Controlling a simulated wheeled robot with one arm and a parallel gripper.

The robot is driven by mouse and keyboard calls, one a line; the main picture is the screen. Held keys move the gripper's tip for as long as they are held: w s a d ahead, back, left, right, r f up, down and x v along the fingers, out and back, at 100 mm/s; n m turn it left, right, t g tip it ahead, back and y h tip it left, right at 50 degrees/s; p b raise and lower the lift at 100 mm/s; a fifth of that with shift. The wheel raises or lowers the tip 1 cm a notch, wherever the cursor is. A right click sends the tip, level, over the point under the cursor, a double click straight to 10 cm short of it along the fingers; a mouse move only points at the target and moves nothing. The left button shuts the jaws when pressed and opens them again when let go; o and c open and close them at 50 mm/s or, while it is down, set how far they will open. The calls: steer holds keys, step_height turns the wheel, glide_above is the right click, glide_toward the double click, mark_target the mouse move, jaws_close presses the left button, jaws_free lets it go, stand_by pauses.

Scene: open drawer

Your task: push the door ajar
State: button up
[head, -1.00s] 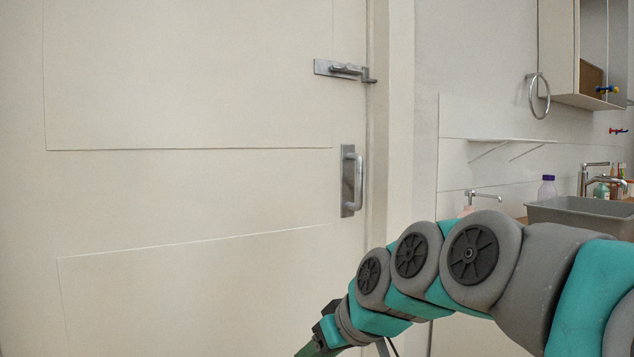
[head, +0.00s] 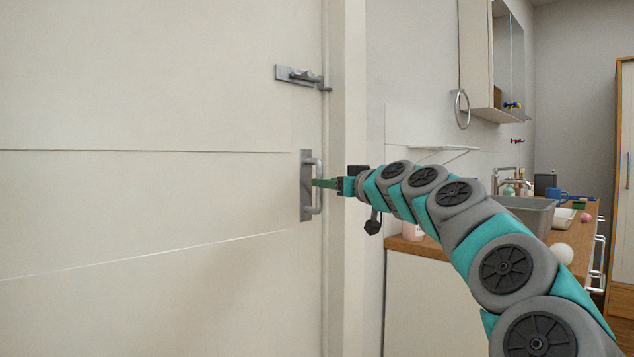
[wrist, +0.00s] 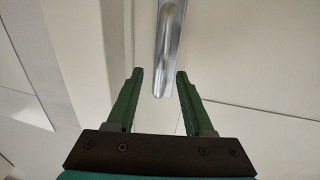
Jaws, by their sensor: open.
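A large cream door (head: 150,200) fills the left of the head view and looks shut against its frame. Its silver pull handle (head: 317,186) is upright on a metal plate near the right edge. A silver latch (head: 300,76) sits above it. My gripper (head: 318,183) is level with the handle, its green fingers reaching it from the right. In the wrist view, my gripper (wrist: 160,75) is open, and the lower end of the handle (wrist: 166,50) lies just ahead, roughly between the fingertips. I cannot tell whether they touch it.
A cream door frame (head: 347,60) stands right of the door. Beyond it are a wooden counter (head: 425,247), a grey sink (head: 525,212), a wall cabinet (head: 475,55) and a ring holder (head: 461,108). A tall wardrobe (head: 624,150) is at the far right.

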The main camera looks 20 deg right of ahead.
mark_target(319, 204)
steer(key=shift+w+a, duration=0.2)
steer(key=shift+w, duration=0.9)
steer(key=shift+w+a, duration=0.2)
steer(key=shift+w, duration=0.9)
jaws_close()
